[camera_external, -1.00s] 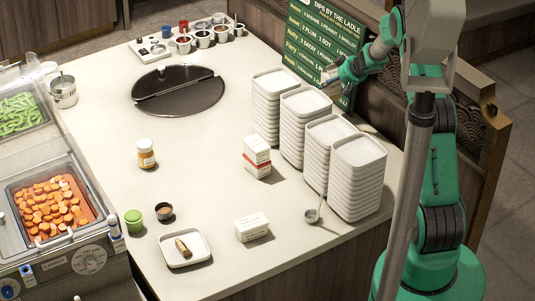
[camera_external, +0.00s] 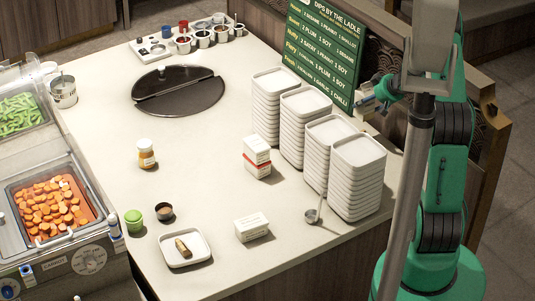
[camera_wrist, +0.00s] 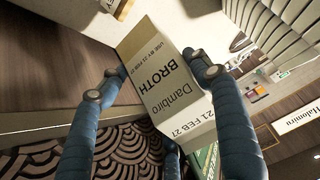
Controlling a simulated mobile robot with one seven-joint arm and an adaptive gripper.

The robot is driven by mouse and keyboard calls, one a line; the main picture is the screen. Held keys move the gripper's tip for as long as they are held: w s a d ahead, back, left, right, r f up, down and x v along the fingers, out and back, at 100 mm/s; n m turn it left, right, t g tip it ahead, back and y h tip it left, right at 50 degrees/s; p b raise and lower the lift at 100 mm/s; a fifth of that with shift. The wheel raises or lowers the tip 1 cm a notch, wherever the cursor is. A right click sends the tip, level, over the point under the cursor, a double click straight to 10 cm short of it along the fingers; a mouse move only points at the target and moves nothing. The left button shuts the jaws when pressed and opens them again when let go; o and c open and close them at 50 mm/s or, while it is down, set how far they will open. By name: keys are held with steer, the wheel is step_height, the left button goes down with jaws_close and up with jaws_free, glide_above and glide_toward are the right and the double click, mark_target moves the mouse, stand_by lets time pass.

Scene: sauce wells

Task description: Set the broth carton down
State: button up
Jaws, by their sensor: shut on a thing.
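The broth carton (camera_wrist: 168,88) fills the middle of the wrist view. It is white with a tan-brown panel and reads "Dambiro BROTH". The blue fingers of my gripper (camera_wrist: 160,74) are on either side of it, shut on it, and it tilts in the picture. In the external view my gripper (camera_external: 378,92) is small, at the right of the menu board, beyond the counter's right side. The carton is hard to make out there. The pale counter (camera_external: 215,160) lies to the left of my gripper.
Several stacks of white trays (camera_external: 358,150) stand on the counter's right side, near my arm. The green menu board (camera_external: 325,45) stands behind them. The middle counter has free room.

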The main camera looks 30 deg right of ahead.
steer(key=s+a+f, duration=0.1)
steer(key=s+a, duration=0.2)
steer(key=s, duration=1.8)
steer(key=s+a+f, duration=0.2)
steer(key=s+a, duration=0.3)
steer(key=s, duration=0.3)
steer(key=s+a+f, duration=0.2)
steer(key=s+a, duration=0.3)
steer(key=s, duration=0.4)
steer(key=shift+s+b, duration=0.25)
steer(key=shift+b, duration=0.1)
steer(key=shift+f, duration=0.1)
steer(key=w+d+b, duration=0.1)
steer(key=w+d, duration=0.3)
steer(key=w, duration=0.3)
steer(key=w+d+f+b, duration=0.1)
steer(key=w+d+b, duration=0.1)
steer(key=w+d, duration=0.2)
steer(key=w, duration=0.2)
steer(key=shift+w+d+f, duration=0.15)
steer(key=shift+w+f, duration=0.1)
steer(key=shift+w, duration=0.1)
steer(key=shift+b, duration=0.3)
steer(key=shift+f+b, duration=0.95)
steer(key=shift+f, duration=0.8)
steer(key=shift+f, duration=0.1)
